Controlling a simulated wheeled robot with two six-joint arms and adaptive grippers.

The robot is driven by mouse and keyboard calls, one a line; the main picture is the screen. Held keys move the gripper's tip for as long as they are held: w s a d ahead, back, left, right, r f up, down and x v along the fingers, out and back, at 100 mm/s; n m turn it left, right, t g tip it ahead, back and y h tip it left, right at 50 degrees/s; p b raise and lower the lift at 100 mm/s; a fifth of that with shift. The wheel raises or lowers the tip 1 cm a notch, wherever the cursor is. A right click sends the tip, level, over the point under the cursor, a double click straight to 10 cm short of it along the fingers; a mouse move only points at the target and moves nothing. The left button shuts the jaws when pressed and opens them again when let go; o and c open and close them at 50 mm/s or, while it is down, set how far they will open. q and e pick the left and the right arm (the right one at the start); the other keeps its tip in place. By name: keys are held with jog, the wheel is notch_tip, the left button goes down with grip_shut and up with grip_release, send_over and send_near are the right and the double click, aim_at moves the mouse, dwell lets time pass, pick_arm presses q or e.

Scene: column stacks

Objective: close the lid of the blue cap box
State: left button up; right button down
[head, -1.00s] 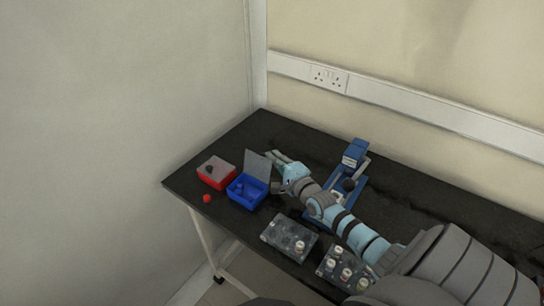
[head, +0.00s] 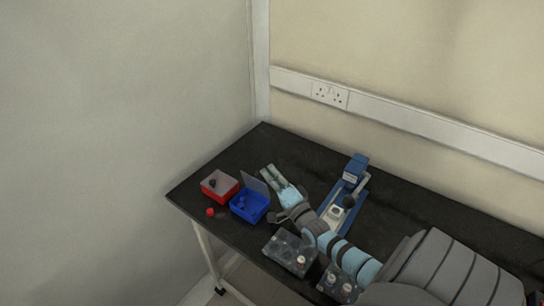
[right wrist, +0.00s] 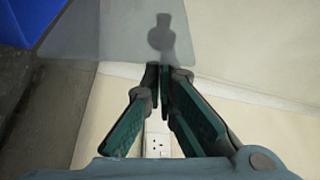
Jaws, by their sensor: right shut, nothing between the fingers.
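The blue cap box (head: 246,209) sits near the left end of the black table. Its clear grey lid (head: 254,183) stands raised at the box's back edge. In the right wrist view the lid (right wrist: 100,35) spans the top, with its dark knob (right wrist: 161,38) beyond my fingertips and the blue box (right wrist: 25,20) at top left. My right gripper (head: 268,169) is behind the lid, on the far side from the box's opening. Its fingers (right wrist: 162,76) are together and empty, close to the lid; I cannot tell whether they touch it. My left gripper is out of view.
A red box (head: 216,194) with a dark knob on its lid stands left of the blue box. A red cap (head: 210,212) lies in front of it. A blue device (head: 354,172) stands behind my right arm. Racks with vials (head: 284,252) stand at the front edge.

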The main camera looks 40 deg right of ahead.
aim_at(265, 191)
jog(key=shift+s+a+r+n+t+y+b, duration=0.15)
jog(key=shift+s+a+n+t+y, duration=0.1)
jog(key=shift+a+n, duration=0.55)
jog(key=shift+s+a+n+t+y+b, duration=0.15)
jog(key=shift+a+n+t+y, duration=0.1)
jog(key=shift+a+n, duration=0.55)
notch_tip(265, 191, up, 10)
jog(key=shift+w, duration=0.1)
